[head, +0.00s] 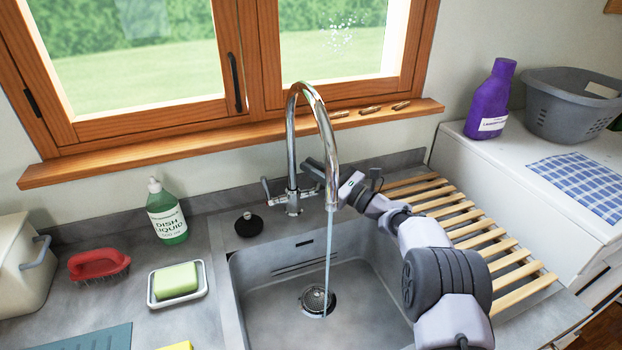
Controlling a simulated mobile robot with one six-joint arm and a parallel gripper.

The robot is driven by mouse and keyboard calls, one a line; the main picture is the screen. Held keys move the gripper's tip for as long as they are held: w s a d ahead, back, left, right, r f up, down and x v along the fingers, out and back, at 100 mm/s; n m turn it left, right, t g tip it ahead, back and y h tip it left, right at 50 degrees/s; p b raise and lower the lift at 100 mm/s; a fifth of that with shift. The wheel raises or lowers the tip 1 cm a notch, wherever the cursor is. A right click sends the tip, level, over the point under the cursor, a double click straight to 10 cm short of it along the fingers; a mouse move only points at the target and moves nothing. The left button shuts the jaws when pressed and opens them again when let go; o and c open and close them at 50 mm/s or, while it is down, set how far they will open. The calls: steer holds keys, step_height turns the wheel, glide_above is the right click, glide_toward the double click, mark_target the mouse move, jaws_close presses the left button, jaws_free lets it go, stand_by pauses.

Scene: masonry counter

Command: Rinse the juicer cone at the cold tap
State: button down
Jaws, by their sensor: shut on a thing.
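The chrome tap (292,130) stands behind the sink, with a tall curved spout. A thin stream of water (328,255) runs from the spout to the drain. My gripper (314,172) reaches in from the right behind the spout, with its dark fingers at the tap's right handle (308,192). It is shut on what appears to be that handle; the spout partly hides the contact. The left handle (267,188) is free. I cannot make out a juicer cone in this view. The grey sink (270,290) holds no loose object in its visible part.
A dish liquid bottle (167,215), a green soap on a white dish (156,304) and a red brush (98,264) stand left of the sink. A black plug (248,224) lies behind its rim. A slatted wooden rack (478,222) lies right, partly under my arm.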

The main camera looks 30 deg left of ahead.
steer(key=c, duration=1.5)
jaws_free()
steer(key=s+d+r+p, duration=0.1)
steer(key=s+d+p, duration=0.1)
steer(key=s+d, duration=0.1)
steer(key=s+d+r+p, duration=0.2)
steer(key=s+d, duration=0.2)
steer(key=s, duration=0.1)
steer(key=s+d+r+p, duration=0.2)
steer(key=s+d, duration=0.1)
steer(key=s, duration=0.1)
steer(key=shift+s+d, duration=0.2)
